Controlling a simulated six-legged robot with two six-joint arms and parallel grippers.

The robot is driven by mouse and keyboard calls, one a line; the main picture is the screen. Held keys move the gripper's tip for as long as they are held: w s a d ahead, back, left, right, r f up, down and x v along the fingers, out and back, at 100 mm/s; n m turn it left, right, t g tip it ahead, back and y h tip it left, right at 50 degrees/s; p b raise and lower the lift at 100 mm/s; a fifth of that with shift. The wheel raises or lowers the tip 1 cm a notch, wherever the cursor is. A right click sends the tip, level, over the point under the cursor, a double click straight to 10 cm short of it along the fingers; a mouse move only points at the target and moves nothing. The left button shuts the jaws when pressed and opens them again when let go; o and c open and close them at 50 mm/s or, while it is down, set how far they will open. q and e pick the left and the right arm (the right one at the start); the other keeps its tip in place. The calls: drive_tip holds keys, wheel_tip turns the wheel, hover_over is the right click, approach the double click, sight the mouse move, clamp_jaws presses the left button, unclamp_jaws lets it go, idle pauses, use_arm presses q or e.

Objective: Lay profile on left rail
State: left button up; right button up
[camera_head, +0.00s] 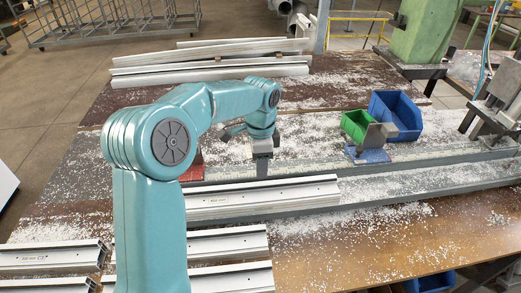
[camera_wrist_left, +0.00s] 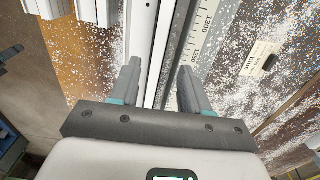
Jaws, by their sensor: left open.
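A long white profile (camera_head: 265,195) lies along the grey rail (camera_head: 400,188) in the middle of the bench, partly hidden behind my left arm. My left gripper (camera_head: 262,160) points down just behind the profile's back edge in the head view. In the left wrist view my left gripper (camera_wrist_left: 160,78) has its two fingers apart. The white profile (camera_wrist_left: 143,30) and a scale strip with printed numbers (camera_wrist_left: 198,40) pass between and beneath the fingers. I see no finger touching the profile, but the exact gap is unclear. My right gripper is not in view.
More white profiles (camera_head: 45,256) lie at the front left, and several are stacked at the back (camera_head: 210,70). A green bin (camera_head: 356,124) and a blue bin (camera_head: 398,112) stand behind the rail. White chips cover much of the bench.

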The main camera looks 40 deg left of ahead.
use_arm(q)
wheel_tip(320, 180, up, 6)
drive_tip(key=shift+r, duration=0.2)
drive_tip(key=shift+f, duration=0.1)
idle(0.6)
